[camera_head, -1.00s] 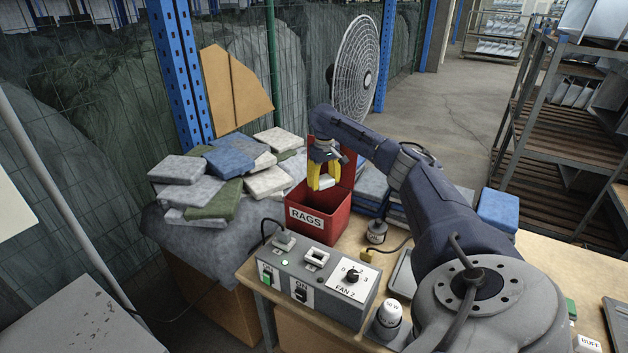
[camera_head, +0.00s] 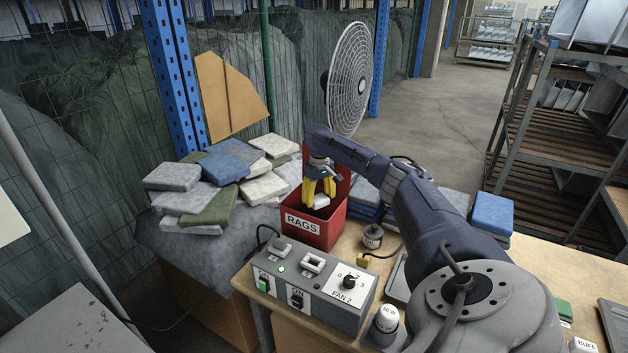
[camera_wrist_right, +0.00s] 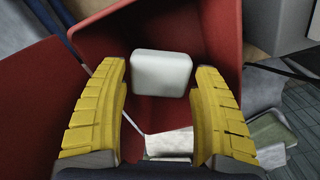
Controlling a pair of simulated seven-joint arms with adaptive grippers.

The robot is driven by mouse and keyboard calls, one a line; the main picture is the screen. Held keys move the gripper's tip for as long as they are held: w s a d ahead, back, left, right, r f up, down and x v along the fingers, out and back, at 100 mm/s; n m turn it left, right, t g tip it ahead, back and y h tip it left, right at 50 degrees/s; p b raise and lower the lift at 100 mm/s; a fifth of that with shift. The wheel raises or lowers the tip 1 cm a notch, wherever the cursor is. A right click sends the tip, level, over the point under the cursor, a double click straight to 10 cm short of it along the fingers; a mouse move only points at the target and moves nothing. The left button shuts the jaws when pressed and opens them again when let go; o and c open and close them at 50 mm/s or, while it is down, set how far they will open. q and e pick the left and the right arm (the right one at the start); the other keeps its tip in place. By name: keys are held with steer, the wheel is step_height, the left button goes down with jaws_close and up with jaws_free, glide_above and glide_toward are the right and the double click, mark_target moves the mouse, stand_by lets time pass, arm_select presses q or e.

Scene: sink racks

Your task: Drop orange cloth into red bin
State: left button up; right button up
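The red bin labelled RAGS (camera_head: 328,236) stands at the back of the workbench and also shows in the right wrist view (camera_wrist_right: 85,35). My right gripper (camera_head: 320,198) points down over the bin's opening with its yellow fingers apart; they also show in the right wrist view (camera_wrist_right: 161,68). A pale grey-white folded piece (camera_head: 322,201) is below and between the fingertips, with a gap to each finger in the right wrist view (camera_wrist_right: 161,74). I cannot tell whether it rests on the bin's floor. I see no orange cloth. My left gripper is not in view.
Folded grey, white, green and blue cloths (camera_head: 222,167) are piled left of the bin. A grey control box (camera_head: 318,284) stands in front of it. More folded cloths (camera_head: 491,212) lie to the right. A fan (camera_head: 352,80) stands behind.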

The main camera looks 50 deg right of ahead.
steer(key=o, duration=0.4)
steer(key=shift+r, duration=6)
